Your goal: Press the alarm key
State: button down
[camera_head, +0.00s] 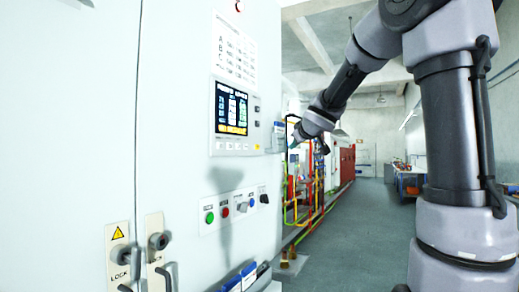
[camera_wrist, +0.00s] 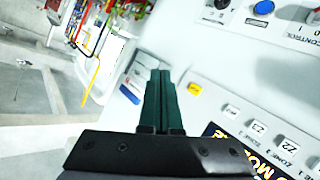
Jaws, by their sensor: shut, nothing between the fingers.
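The control panel (camera_head: 248,112) with a lit screen (camera_head: 231,109) is set in the pale cabinet front. Below the screen is a row of small keys, several white and one yellow key (camera_head: 258,147) at the right end. The yellow key also shows in the wrist view (camera_wrist: 194,88); I cannot read a label on it. My gripper (camera_head: 293,143) is just right of the panel's edge. In the wrist view my gripper (camera_wrist: 160,74) has its green fingers shut together, with nothing between them. The fingertips appear left of the yellow key, apart from it.
A door handle (camera_head: 157,242) sticks out at lower left. Pipes (camera_head: 315,185) and open floor lie right of the cabinet.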

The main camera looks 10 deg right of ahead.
aim_at(257, 147)
jog(key=w, duration=0.1)
jog(key=w+a+n+y, duration=0.1)
jog(key=w, duration=0.1)
jog(key=shift+a+n+y, duration=0.3)
jog(key=shift+n+y, duration=0.1)
jog(key=shift+w+a, duration=0.1)
jog(key=w+a, duration=0.5)
jog(key=a, duration=0.2)
dwell(0.5)
jog(key=shift+a, duration=0.1)
dwell(2.1)
jog(key=shift+w+a, duration=0.2)
